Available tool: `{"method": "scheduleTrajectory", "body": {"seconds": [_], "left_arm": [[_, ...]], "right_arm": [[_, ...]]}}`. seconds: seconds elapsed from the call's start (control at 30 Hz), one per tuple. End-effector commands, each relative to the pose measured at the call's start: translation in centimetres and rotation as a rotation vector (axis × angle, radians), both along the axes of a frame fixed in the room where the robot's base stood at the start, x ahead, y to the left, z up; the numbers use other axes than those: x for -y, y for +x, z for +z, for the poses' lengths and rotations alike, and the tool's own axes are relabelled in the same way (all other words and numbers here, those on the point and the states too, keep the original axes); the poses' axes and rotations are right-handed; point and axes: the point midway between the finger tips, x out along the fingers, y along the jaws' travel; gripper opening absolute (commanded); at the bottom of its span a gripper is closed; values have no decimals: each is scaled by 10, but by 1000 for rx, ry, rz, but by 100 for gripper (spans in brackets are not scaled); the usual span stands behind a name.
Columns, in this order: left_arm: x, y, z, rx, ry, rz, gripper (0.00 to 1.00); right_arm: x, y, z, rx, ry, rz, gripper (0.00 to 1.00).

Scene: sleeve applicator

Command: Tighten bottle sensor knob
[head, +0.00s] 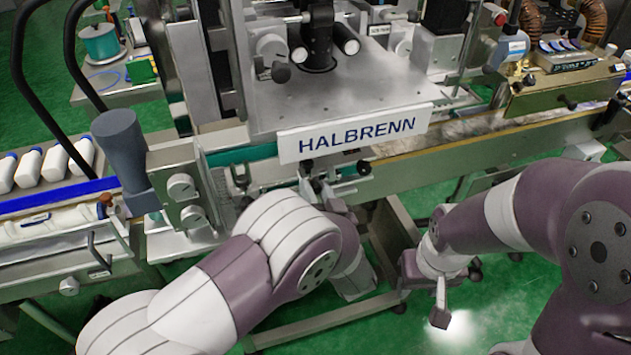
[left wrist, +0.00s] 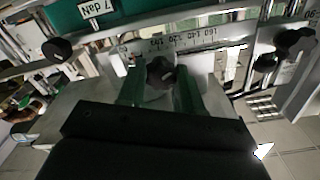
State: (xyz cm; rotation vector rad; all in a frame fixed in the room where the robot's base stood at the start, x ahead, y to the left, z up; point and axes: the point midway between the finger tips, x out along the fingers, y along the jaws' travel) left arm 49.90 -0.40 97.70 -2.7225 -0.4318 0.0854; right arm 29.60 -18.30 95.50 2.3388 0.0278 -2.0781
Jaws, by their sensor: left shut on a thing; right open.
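The bottle sensor knob, a dark star-shaped knob (left wrist: 160,71), sits in front of a light plate with a printed scale (left wrist: 185,42) in the left wrist view. My left gripper (left wrist: 160,88) is shut on this knob, with one green-tinted finger on each side of it. In the head view my left arm reaches to the front of the machine below the HALBRENN sign. There its own wrist hides most of the gripper, and I cannot make out the held knob. My right gripper (head: 425,292) is open and empty, pointing down over the green floor.
The HALBRENN sign (head: 353,134) hangs above the conveyor front. Other dark knobs, on the left (left wrist: 57,50) and right (left wrist: 294,40), flank the held one. Green floor (head: 500,300) around my right gripper is free.

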Motion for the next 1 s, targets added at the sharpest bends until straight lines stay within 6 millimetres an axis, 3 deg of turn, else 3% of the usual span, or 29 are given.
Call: {"method": "scheduleTrajectory", "body": {"seconds": [0.03, 0.3, 1.0], "left_arm": [[0, 0, 5, -16, 42, 0, 4], [1, 0, 4, -94, 288, -1, 4], [2, 0, 0, -300, 919, -2, 4]], "right_arm": [[0, 0, 11, 0, 0, 0, 47], [0, 0, 36, 0, 0, 0, 47], [0, 0, 82, 0, 0, 0, 47]]}}
